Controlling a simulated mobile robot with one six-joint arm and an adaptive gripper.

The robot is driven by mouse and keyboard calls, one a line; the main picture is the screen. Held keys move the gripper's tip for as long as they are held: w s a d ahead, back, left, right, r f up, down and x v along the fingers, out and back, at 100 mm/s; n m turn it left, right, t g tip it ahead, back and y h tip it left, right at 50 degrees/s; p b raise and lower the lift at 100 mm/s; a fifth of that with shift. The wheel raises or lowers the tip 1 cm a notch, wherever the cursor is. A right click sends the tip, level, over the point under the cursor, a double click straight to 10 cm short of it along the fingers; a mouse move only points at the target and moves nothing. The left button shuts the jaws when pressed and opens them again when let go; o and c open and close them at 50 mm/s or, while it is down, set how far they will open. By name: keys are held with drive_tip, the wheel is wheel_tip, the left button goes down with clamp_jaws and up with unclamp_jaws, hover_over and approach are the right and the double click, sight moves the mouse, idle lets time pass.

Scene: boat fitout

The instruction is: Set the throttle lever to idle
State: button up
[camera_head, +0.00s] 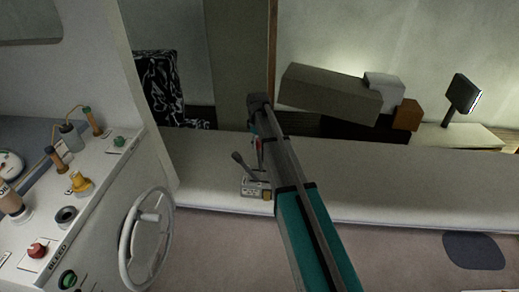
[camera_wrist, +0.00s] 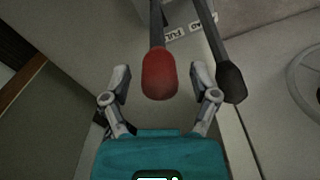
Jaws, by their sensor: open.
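In the wrist view my gripper (camera_wrist: 159,72) is open, with one finger on each side of a red-knobbed lever (camera_wrist: 160,75). There is a visible gap between the knob and both fingers. A black-knobbed lever (camera_wrist: 231,82) stands just right of the right finger, outside the jaws. In the head view the control box (camera_head: 252,188) sits on the pale ledge, with the black lever (camera_head: 241,163) leaning up and left. The red knob (camera_head: 257,146) shows only as a sliver beside my arm. My arm hides the gripper and part of the box there.
A console with a white steering wheel (camera_head: 147,238) and several knobs and bottles stands left. Small white labels (camera_wrist: 185,29) lie near the lever bases, hard to read. The ledge (camera_head: 430,190) is clear right of my arm.

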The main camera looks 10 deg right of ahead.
drive_tip(key=shift+f+b, duration=0.65)
drive_tip(key=shift+f, duration=0.25)
